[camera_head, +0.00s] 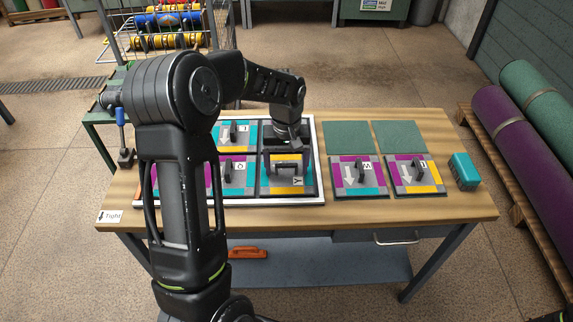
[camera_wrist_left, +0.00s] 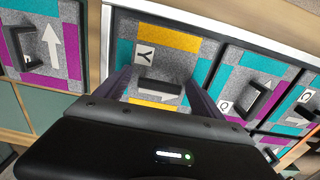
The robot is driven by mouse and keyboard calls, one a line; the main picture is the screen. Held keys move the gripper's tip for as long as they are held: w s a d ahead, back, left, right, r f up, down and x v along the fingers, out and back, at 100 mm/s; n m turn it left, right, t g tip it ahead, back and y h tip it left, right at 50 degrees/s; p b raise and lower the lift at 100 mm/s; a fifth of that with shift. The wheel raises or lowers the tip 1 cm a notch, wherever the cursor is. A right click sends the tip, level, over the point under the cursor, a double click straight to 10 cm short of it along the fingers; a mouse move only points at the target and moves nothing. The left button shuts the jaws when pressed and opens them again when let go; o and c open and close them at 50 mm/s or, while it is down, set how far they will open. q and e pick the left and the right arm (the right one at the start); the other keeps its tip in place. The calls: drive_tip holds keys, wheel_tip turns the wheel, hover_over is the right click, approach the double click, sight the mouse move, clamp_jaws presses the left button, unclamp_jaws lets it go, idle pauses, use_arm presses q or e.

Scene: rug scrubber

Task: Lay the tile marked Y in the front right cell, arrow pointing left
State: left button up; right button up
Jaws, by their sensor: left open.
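My right gripper is out of view.
Tile W (camera_head: 349,189) and another tile (camera_head: 427,189) lie right of the tray, before two green squares (camera_head: 348,136). A teal block (camera_head: 464,171) sits at the table's right. Other tiles (camera_head: 240,191) fill tray cells to the left; my arm hides part.

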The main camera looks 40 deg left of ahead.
sight(287, 165)
use_arm(q)
wheel_tip(287, 165, up, 12)
drive_tip(key=shift+r, duration=0.15)
idle(0.6)
idle(0.5)
